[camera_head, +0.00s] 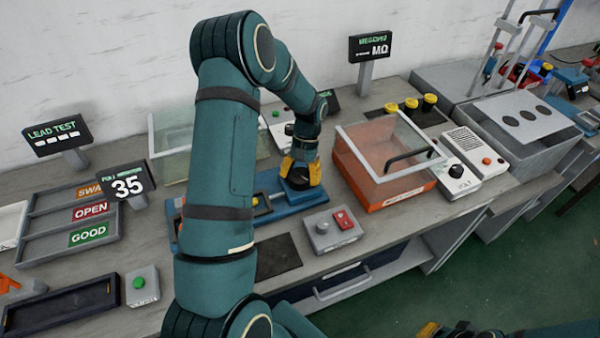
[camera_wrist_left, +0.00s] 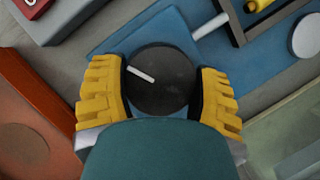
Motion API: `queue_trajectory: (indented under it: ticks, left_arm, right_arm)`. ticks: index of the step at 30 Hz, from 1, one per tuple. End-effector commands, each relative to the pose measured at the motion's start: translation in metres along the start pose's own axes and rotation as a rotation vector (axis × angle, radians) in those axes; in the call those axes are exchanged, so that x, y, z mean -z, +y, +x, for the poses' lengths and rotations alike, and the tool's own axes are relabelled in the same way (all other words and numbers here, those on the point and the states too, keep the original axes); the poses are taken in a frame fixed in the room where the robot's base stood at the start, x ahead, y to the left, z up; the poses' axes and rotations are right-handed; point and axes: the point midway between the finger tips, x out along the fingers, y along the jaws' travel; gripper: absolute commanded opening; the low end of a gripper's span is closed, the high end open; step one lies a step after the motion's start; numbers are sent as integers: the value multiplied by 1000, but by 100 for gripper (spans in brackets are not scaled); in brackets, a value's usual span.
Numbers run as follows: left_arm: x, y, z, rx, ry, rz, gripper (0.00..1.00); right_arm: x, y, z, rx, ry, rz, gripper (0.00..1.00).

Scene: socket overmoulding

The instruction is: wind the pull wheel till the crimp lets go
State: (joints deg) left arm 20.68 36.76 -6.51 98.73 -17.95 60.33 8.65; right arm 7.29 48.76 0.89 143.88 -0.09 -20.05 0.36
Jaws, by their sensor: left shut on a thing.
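The pull wheel is a round black knob (camera_wrist_left: 160,82) with a white pointer line, on a blue base (camera_head: 300,204). In the left wrist view the yellow fingers of my left gripper (camera_wrist_left: 160,88) are shut on it from both sides. In the head view my left gripper (camera_head: 302,172) points down over the right end of the blue base. A small display (camera_head: 126,187) reads 35. My left arm hides much of the pull tester, and the crimp cannot be made out. Yellow fingertips of my right gripper (camera_head: 428,330) show at the bottom edge, away from the bench.
An orange clear-walled box (camera_head: 385,202) stands right of the wheel. A grey box with a knob and red switch (camera_head: 333,230) sits in front. Trays marked OPEN and GOOD (camera_head: 88,235) lie at left. A greenish clear box (camera_head: 178,145) stands behind my arm.

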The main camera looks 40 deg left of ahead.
Motion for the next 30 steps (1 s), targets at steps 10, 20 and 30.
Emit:
queue_trajectory:
  ticks: [10, 20, 30]
  left_arm:
    - [0, 1, -1, 126, 0, 306, 28]
    - [-1, 1, 0, 246, 1, 595, 28]
    - [-1, 1, 0, 354, 0, 857, 28]
  right_arm:
    - [5, -4, -11, -1, 10, 3, 0]
    - [8, -6, -16, -2, 17, 5, 0]
    - [9, -7, -20, -2, 20, 6, 0]
